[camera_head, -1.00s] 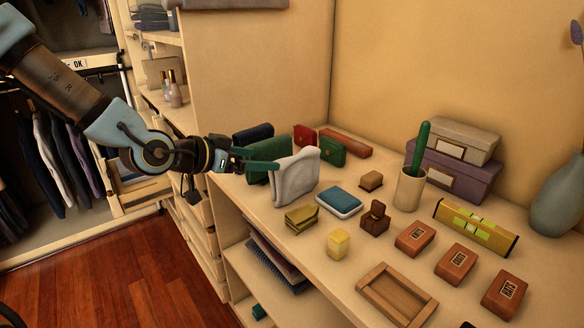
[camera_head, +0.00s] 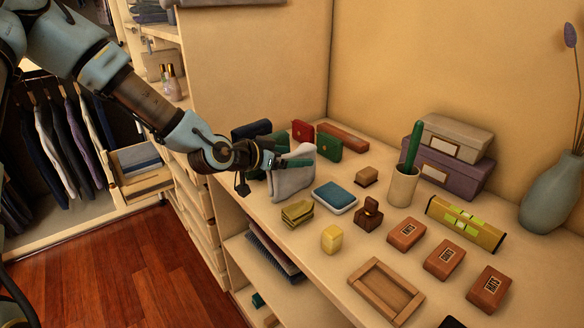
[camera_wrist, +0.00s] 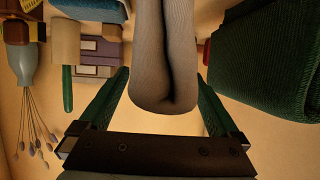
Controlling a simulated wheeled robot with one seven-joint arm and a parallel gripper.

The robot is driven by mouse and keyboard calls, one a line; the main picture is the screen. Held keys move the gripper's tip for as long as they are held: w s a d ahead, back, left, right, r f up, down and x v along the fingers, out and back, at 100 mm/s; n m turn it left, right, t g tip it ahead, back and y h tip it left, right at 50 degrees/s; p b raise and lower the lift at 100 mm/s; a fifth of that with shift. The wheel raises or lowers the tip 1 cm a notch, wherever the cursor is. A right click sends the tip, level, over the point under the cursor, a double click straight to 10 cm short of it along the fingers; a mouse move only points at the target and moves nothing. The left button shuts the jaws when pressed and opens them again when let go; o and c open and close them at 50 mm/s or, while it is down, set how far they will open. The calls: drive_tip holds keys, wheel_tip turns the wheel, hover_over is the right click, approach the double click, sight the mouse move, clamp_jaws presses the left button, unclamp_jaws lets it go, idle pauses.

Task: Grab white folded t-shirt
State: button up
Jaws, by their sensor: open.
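The white folded t-shirt (camera_head: 291,182) stands upright on the shelf top, looking pale grey. My gripper (camera_head: 298,163) is at its upper part, with a green finger showing across its top. In the wrist view, the folded edge of the t-shirt (camera_wrist: 165,85) lies between the two green fingers of my gripper (camera_wrist: 163,76). The fingers are open, with a gap on each side of the cloth. Part of the t-shirt is hidden behind the gripper in the head view.
A dark green folded item (camera_wrist: 265,75) stands close beside the right finger in the wrist view. A blue-topped case (camera_head: 335,196) and an olive wallet (camera_head: 297,212) lie near the t-shirt. A cup (camera_head: 403,187) with a green stick and stacked boxes (camera_head: 447,157) stand farther right.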

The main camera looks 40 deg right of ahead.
drive_tip(key=shift+f, duration=0.1)
drive_tip(key=c, duration=1.5)
clamp_jaws()
drive_tip(key=shift+d, duration=0.1)
